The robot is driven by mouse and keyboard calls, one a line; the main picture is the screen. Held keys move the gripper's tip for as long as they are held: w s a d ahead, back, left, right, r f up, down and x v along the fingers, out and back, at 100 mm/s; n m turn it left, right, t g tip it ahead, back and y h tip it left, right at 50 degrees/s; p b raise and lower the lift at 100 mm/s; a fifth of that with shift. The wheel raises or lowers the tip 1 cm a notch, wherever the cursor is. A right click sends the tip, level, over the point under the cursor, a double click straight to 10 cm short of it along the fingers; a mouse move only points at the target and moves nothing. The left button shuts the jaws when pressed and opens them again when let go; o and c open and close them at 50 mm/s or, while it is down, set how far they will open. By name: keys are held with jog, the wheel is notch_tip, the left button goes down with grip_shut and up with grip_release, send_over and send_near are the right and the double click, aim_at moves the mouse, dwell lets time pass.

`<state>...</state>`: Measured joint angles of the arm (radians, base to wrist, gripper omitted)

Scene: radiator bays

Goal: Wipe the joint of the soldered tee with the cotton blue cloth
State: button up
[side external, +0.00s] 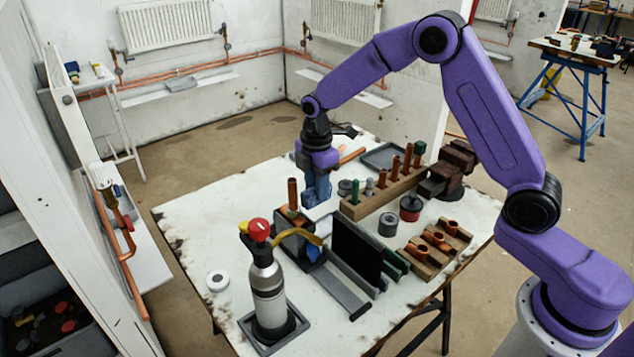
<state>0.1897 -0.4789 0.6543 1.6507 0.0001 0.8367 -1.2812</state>
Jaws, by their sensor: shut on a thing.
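My gripper (316,180) points down over the back left part of the white worktable. It is shut on the blue cloth (315,194), which hangs in a bunch below the jaws, close to the tabletop. I cannot tell whether the cloth touches anything. A copper pipe (352,155) lies behind and right of my gripper, partly hidden by it. An upright copper pipe (292,192) stands left of the cloth in a dark block. Which copper piece is the soldered tee, and its joint, I cannot make out for sure.
A torch bottle (267,291) with a red knob stands front left, beside dark upright panels (357,250). A wooden rack (384,193) of upright pieces, a vise (450,170) and a block of copper fittings (435,247) fill the right. The table's left (200,225) is mostly clear.

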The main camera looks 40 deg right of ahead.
jog(key=shift+a, duration=0.7)
dwell(0.8)
jog(key=shift+w, duration=0.35)
jog(key=shift+s, duration=0.15)
dwell(0.4)
jog(key=shift+s, duration=0.55)
jog(key=shift+w, duration=0.25)
jog(key=shift+w, duration=0.4)
dwell(0.8)
jog(key=shift+s+a, duration=0.1)
jog(key=shift+s, duration=0.25)
